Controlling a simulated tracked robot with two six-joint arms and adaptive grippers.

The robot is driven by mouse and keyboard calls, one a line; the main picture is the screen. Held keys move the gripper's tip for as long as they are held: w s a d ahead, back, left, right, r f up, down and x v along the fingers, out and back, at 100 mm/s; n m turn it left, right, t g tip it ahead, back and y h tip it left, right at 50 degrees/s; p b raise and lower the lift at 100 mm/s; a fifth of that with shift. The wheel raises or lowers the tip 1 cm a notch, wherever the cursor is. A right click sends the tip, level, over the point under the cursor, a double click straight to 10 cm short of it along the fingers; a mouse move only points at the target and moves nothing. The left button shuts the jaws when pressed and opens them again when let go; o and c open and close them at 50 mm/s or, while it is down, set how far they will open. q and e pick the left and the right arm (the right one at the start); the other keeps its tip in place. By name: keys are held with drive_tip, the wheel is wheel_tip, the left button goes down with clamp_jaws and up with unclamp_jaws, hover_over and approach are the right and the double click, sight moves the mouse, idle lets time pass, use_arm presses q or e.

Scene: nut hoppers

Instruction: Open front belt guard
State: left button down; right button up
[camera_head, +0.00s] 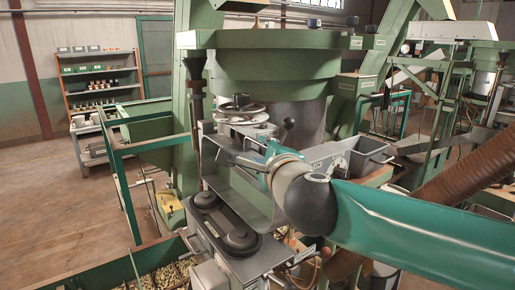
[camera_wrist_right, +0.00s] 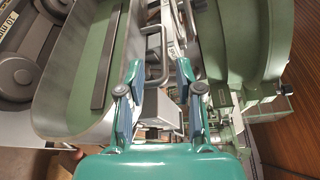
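The front belt guard (camera_head: 233,193) is a grey rounded metal shell. It stands tilted up at the front of the green machine, and two dark pulleys (camera_head: 241,238) with a belt lie uncovered below it. In the right wrist view the guard (camera_wrist_right: 62,112) fills the left side, its hollow green-tinted inside showing. A bent-bar handle (camera_wrist_right: 152,42) is on its right side. My right gripper (camera_head: 262,163) is beside the guard; in the wrist view its fingers (camera_wrist_right: 160,75) are spread apart, with the handle just ahead between them, no grip visible. My left gripper is out of view.
The large green hopper (camera_head: 275,75) rises behind the guard. A grey tray (camera_head: 362,157) is right of the gripper, and a brown ribbed hose (camera_head: 470,175) lies farther right. A bin of nuts (camera_head: 160,277) stands at the front left. Open floor lies at left.

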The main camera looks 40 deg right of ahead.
drive_tip(key=v, duration=0.5)
drive_tip(key=shift+f, duration=0.1)
idle(0.4)
